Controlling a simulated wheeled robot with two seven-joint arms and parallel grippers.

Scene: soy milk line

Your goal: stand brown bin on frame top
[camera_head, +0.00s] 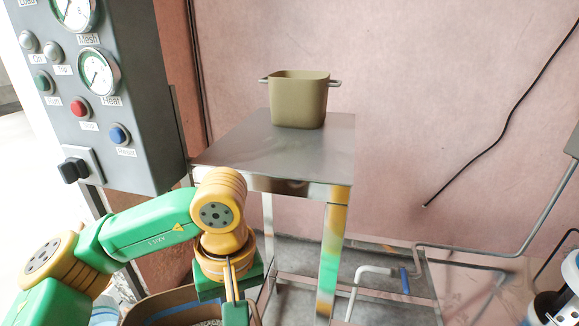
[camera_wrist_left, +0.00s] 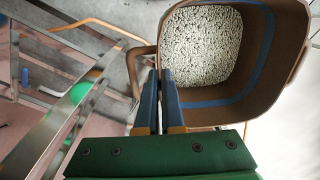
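The brown bin (camera_head: 150,311) shows only partly at the bottom edge of the head view, below my left arm. In the left wrist view the brown bin (camera_wrist_left: 278,85) has a speckled pale filling, a blue band inside and a loop handle on its left. My left gripper (camera_wrist_left: 160,72) has its fingers close together, one on each side of the bin's wall beside the handle. It also shows in the head view (camera_head: 232,283), pointing down. The metal frame (camera_head: 228,155) has a flat grey top, behind and right of the bin. My right gripper is out of view.
An olive bin (camera_head: 299,100) with side handles stands at the back of the frame top; the front part is clear. A control panel (camera_head: 135,80) stands left of the frame. Pipes with a blue valve handle (camera_head: 405,281) run low on the right.

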